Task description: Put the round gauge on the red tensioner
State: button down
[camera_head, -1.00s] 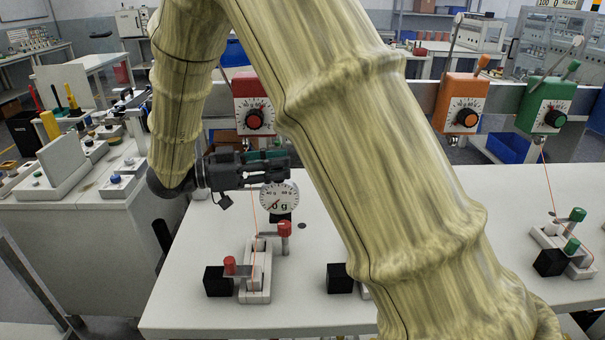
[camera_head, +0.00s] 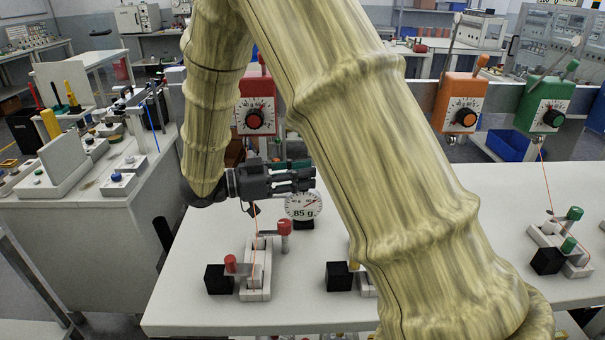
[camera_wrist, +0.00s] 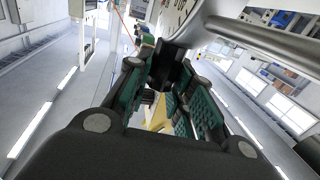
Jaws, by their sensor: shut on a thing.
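In the wrist view the dial (camera_wrist: 178,16) is cut off at the top, and a black piece (camera_wrist: 168,65) sits between the teal finger pads (camera_wrist: 128,88). The red tensioner (camera_head: 256,106), a red box with a dial and red knob, stands behind and left of the gauge. Its top is partly hidden by my arm. I cannot tell whether the gauge touches the thread.
An orange thread (camera_head: 253,225) runs down to a white fixture with red knobs (camera_head: 257,284) on the white table (camera_head: 200,318). An orange tensioner (camera_head: 461,103) and a green tensioner (camera_head: 546,104) stand to the right. My arm hides the table's middle.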

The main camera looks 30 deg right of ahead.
jog(key=shift+f, duration=0.1)
jog(key=c, duration=1.3)
grip_release()
jog(key=shift+o, duration=0.2)
jog(key=shift+a, duration=0.2)
jog(key=b+v, duration=0.1)
jog(key=v, duration=1)
jog(key=shift+w+a+b, duration=0.15)
jog(key=shift+a+b, duration=0.15)
jog(key=shift+a, duration=0.05)
